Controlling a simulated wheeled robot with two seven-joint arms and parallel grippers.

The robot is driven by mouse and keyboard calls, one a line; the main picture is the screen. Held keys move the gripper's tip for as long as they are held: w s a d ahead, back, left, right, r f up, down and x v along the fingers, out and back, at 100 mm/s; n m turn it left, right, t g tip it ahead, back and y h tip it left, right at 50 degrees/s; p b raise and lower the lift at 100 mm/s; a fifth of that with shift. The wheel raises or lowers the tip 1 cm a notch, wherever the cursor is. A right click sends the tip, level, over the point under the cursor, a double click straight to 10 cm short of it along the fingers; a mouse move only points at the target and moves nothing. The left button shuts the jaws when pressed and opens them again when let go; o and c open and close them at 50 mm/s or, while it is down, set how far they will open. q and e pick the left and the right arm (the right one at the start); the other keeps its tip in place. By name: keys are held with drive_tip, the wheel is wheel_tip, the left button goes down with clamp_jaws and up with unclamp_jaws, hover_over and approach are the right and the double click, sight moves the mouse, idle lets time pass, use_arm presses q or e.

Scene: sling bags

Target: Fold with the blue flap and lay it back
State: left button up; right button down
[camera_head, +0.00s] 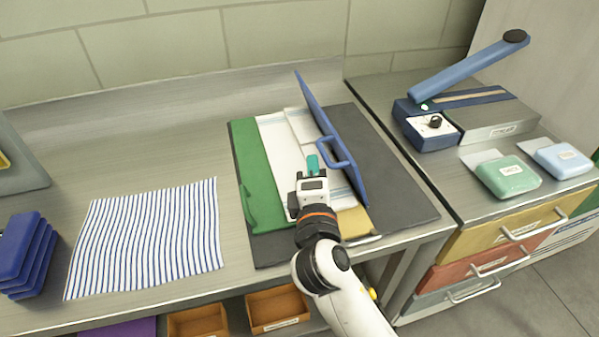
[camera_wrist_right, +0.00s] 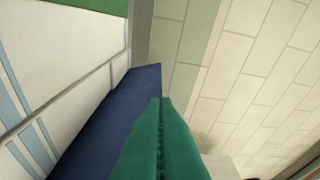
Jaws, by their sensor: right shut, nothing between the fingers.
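The blue flap (camera_head: 318,120) stands tilted up on its edge on the right part of the dark folding board (camera_head: 400,185). Its loop handle (camera_head: 337,153) points left. A white cloth (camera_head: 277,140) with pale blue stripes lies flat on the board, left of the flap and partly hidden by my arm. My right gripper (camera_head: 312,163) is shut and empty, on the left side of the blue flap close to the handle; I cannot tell if they touch. In the right wrist view the teal fingers (camera_wrist_right: 160,145) are together beside the blue flap (camera_wrist_right: 112,120). My left gripper is out of view.
The green flap (camera_head: 256,180) lies flat at the left of the board, a yellow flap (camera_head: 353,222) at the front. A striped cloth (camera_head: 147,238) and blue stack (camera_head: 25,255) lie further left. A sealer (camera_head: 428,125) and wrapped packs (camera_head: 508,176) stand right.

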sight(349, 155)
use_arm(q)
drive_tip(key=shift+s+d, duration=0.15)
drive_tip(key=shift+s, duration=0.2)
use_arm(e)
drive_tip(key=shift+w+d, duration=0.1)
drive_tip(key=shift+d, duration=0.05)
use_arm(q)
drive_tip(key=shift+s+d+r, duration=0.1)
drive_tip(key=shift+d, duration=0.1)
use_arm(e)
drive_tip(key=shift+r, duration=0.1)
